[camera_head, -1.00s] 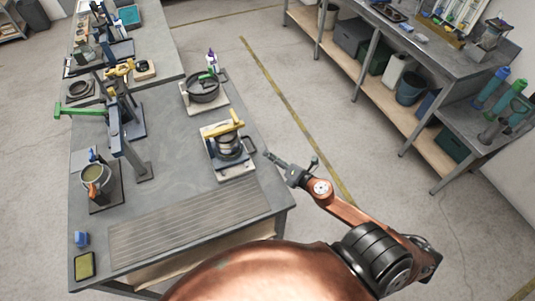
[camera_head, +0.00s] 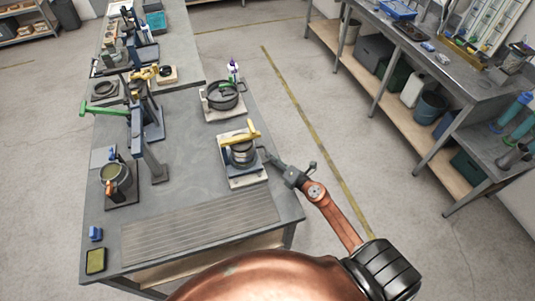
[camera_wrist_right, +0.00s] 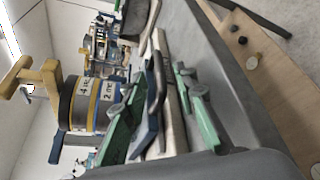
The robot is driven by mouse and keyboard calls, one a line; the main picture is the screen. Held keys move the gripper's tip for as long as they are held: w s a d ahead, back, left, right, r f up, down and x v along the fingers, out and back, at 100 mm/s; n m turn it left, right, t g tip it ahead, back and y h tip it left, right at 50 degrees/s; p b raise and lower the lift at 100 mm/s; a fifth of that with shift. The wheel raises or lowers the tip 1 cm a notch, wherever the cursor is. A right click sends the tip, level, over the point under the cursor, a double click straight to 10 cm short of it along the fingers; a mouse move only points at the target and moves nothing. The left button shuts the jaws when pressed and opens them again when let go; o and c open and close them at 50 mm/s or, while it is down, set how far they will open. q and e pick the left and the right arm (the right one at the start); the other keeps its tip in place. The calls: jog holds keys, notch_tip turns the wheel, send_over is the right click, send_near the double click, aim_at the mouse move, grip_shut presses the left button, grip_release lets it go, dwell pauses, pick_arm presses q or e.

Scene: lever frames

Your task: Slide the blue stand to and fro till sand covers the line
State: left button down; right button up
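A blue stand (camera_head: 229,170) sits on a pale plate on the bench and carries a grey round sieve stack (camera_head: 241,154) with a yellow bar on top. In the right wrist view the stack (camera_wrist_right: 92,103) has yellow and blue bands, and a dark loop handle (camera_wrist_right: 157,85) stands at the stand's side. My right gripper (camera_head: 264,151) is at the stand's right side. In the wrist view its green fingers (camera_wrist_right: 165,78) are apart, with the handle between them; contact is unclear. No sand or line can be made out. My left gripper is not in view.
A dark round pan (camera_head: 223,96) stands behind the stand. A lever press with a green handle (camera_head: 103,108) and a grey pot (camera_head: 116,176) stand to the left. A ribbed mat area (camera_head: 200,225) lies in front. The floor right of the bench is clear.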

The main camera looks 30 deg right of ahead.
jog(key=shift+x, duration=2.4)
jog(key=shift+s, duration=0.1)
grip_shut()
